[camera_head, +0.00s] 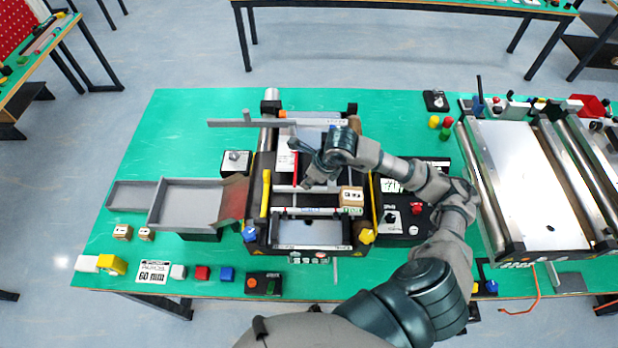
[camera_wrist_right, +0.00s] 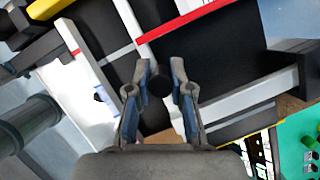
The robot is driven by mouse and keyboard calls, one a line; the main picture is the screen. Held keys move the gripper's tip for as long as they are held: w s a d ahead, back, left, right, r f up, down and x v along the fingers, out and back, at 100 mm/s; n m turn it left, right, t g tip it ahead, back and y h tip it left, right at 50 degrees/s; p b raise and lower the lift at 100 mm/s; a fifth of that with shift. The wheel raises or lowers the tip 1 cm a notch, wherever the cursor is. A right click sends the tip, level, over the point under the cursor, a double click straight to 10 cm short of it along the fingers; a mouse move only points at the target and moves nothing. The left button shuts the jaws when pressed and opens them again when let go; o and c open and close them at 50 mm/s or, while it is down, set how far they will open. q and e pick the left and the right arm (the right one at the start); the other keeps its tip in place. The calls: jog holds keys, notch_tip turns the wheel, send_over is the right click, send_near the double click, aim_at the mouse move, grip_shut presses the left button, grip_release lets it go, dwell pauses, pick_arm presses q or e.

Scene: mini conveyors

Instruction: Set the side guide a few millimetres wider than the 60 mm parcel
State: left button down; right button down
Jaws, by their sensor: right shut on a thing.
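The small conveyor (camera_head: 310,234) stands mid-table, with pale bars and rails across its dark bed. A tan parcel (camera_head: 351,195) sits upright on its right part, apart from my fingers. My right gripper (camera_head: 308,180) reaches down over the bed, left of the parcel. In the right wrist view my right gripper (camera_wrist_right: 159,88) is shut on a black knob (camera_wrist_right: 158,81), one finger on each side. A pale side guide bar (camera_wrist_right: 132,22) runs up from near the knob; the fingers hide where they join. A card marked 60 mm (camera_head: 153,272) lies at front left. My left gripper is not in view.
A grey tray (camera_head: 186,181) stands left of the conveyor, with small boxes (camera_head: 122,232) before it. A control box (camera_head: 403,222) stands at right, and a larger roller conveyor (camera_head: 530,185) beyond it. Coloured blocks (camera_head: 202,272) line the front edge. The table's back left is clear.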

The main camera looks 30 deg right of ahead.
aim_at(318, 187)
jog(key=shift+a+r, duration=0.15)
jog(key=shift+a, duration=0.2)
jog(key=shift+w+d, duration=0.15)
jog(key=c, duration=1.1)
grip_release()
jog(key=shift+w+d, duration=0.1)
jog(key=shift+d, duration=0.2)
jog(key=shift+o, duration=0.3)
jog(key=shift+d+f, duration=0.25)
jog(key=shift+d, duration=0.15)
jog(key=shift+a+r, duration=0.2)
jog(key=shift+r, duration=0.2)
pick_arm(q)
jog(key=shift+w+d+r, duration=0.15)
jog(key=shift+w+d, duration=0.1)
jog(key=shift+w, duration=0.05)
pick_arm(e)
jog(key=d+v, duration=0.1)
jog(key=v, duration=1)
jog(key=shift+d, duration=0.4)
